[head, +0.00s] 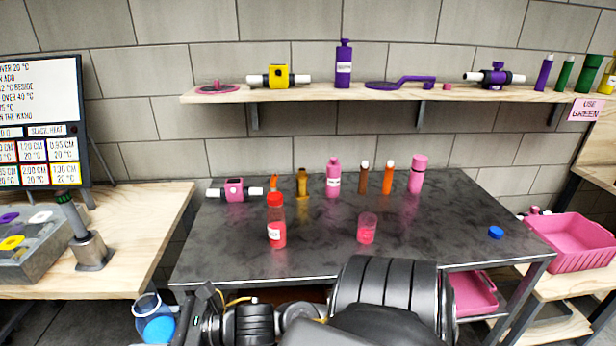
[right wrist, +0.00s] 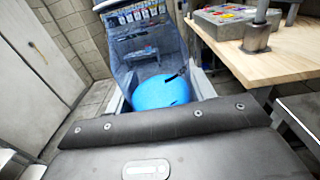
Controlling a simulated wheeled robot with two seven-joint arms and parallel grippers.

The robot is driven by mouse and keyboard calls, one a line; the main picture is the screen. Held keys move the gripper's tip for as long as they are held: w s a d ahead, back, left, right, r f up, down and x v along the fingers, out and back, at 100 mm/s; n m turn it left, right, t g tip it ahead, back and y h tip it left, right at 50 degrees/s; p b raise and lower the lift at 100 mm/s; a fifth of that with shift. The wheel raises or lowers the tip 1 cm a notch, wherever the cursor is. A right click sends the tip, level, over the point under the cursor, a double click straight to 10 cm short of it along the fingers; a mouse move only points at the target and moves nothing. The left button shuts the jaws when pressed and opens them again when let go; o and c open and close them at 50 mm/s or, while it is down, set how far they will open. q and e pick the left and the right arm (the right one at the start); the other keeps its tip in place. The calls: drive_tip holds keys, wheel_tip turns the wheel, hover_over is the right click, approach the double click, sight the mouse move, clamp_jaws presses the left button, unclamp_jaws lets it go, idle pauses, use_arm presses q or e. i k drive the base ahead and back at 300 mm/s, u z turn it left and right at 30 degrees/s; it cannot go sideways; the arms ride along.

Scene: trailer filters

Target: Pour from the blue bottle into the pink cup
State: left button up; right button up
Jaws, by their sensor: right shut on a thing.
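The blue bottle (head: 155,322) is a clear vessel with blue liquid in its lower part. It is at the lower left of the head view, off the front left of the dark table, and appears uncapped and slightly tilted. It fills the middle of the right wrist view (right wrist: 155,92). My right gripper (head: 190,318) is shut on it; the fingers are mostly hidden. The pink cup (head: 367,230), small and see-through, stands upright near the middle of the dark table, well to the right of the bottle. My left gripper is not in view.
On the dark table (head: 325,262), a red-capped bottle (head: 276,222) stands left of the cup. Several bottles and vials line the back. A blue cap (head: 496,232) lies at the right. A wooden bench (head: 150,225) is at left, a pink bin (head: 570,262) at right.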

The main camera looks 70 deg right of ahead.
sight(367, 221)
drive_tip(key=z, duration=0.6)
drive_tip(key=i, duration=0.7)
drive_tip(key=z, duration=1.2)
drive_tip(key=i, duration=0.45)
drive_tip(key=z, duration=0.25)
